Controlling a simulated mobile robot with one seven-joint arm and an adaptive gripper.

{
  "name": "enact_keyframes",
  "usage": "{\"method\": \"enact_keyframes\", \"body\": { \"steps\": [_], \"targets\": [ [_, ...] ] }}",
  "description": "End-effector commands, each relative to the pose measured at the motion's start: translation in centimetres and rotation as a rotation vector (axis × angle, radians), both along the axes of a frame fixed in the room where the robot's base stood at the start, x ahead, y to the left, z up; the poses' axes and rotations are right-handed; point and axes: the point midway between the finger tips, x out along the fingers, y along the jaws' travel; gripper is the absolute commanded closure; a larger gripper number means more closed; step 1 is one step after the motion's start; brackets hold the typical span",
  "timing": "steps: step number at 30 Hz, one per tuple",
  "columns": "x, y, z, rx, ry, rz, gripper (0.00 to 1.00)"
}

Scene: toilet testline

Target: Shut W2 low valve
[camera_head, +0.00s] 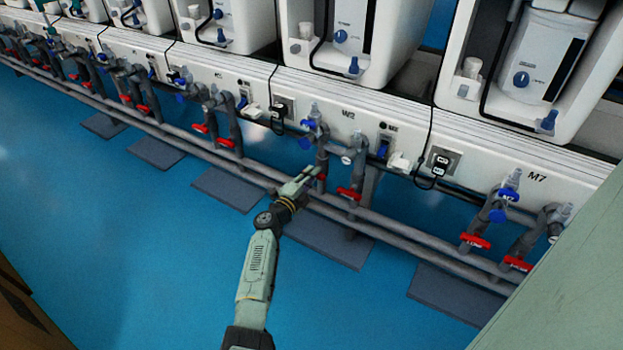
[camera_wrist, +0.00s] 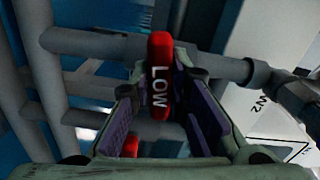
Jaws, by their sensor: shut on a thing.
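The red W2 low valve handle (camera_wrist: 160,78), marked "LOW", stands between my fingers in the wrist view. It lies across a grey pipe (camera_wrist: 110,46). My gripper (camera_wrist: 165,110) is shut on this handle, with a purple-padded finger on each side. In the head view my gripper (camera_head: 312,175) reaches the pipes below the W2 panel (camera_head: 347,114). A small bit of the red handle (camera_head: 321,177) shows by the fingertips; the rest is hidden. A W2 label (camera_wrist: 261,103) shows at the right in the wrist view.
Another red handle (camera_head: 349,193) sits just right of my gripper. Another red piece (camera_wrist: 131,147) shows lower in the wrist view. Long grey pipes (camera_head: 400,235) run along the bench front. The blue floor (camera_head: 150,230) at the left is clear.

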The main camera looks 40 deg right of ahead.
Motion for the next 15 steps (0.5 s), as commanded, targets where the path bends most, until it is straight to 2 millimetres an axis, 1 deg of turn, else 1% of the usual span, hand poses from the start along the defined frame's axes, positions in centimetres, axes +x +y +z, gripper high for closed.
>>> {"method": "enact_keyframes", "body": {
  "steps": [6, 15],
  "targets": [
    [0.02, 0.06, -0.16, 0.045, -0.107, 0.001, 1.00],
    [0.03, 0.07, -0.05, 0.073, -0.173, 0.001, 1.00]
  ]
}}
